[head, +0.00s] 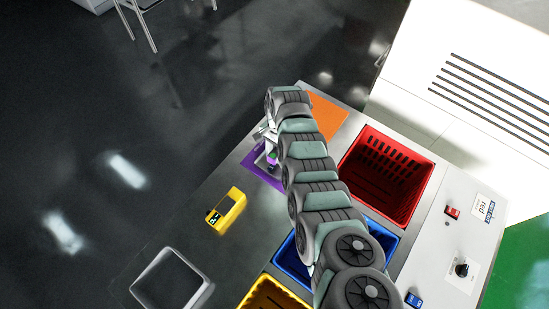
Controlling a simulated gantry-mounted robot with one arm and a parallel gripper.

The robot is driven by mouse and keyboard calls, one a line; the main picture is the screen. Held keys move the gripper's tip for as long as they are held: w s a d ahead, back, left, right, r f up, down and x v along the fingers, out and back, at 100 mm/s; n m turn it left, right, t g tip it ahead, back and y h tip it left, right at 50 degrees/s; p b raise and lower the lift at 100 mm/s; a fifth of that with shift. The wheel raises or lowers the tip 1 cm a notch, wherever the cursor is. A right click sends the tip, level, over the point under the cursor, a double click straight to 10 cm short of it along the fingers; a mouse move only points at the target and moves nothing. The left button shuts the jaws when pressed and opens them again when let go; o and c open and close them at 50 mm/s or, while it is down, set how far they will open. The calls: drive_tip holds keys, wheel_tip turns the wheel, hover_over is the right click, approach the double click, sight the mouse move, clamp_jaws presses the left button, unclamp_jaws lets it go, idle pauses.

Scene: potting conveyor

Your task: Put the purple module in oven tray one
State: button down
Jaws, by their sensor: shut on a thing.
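My gripper (268,143) is near the middle of the view, just above a flat purple area (256,162) at the table's left side, and partly hidden by my arm. It is shut on a small purple thing with a green spot, which looks like the purple module (272,158). Whether the module touches the surface under it, I cannot tell. No tray is readably marked as oven tray one. An empty grey tray-like frame (140,291) stands at the lower left.
A yellow module (237,197) lies left of my arm. A red basket (424,190), a blue basket (284,262) and a yellow basket (251,292) sit around my arm. An orange area (327,113) lies at the far end. A panel with a red switch (452,212) is at right.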

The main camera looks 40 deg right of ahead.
sight(275, 159)
drive_tip(key=shift+f+b, duration=0.6)
drive_tip(key=shift+f, duration=1.05)
drive_tip(key=shift+f, duration=0.25)
drive_tip(key=c, duration=1.1)
unclamp_jaws()
drive_tip(key=shift+o, duration=0.2)
drive_tip(key=shift+r, duration=0.15)
drive_tip(key=r, duration=0.1)
drive_tip(key=r+p, duration=0.2)
drive_tip(key=shift+d+r, duration=0.25)
drive_tip(key=shift+r, duration=0.1)
drive_tip(key=shift+w+d+r+b, duration=0.1)
drive_tip(key=shift+d+r+b, duration=0.05)
drive_tip(key=shift+r, duration=1.25)
drive_tip(key=shift+s+d+r+b, duration=0.1)
drive_tip(key=shift+d+r+b, duration=0.05)
drive_tip(key=shift+r, duration=1.2)
drive_tip(key=shift+w+d+r+b, duration=0.1)
drive_tip(key=shift+d+r+b, duration=0.05)
drive_tip(key=shift+r, duration=1.25)
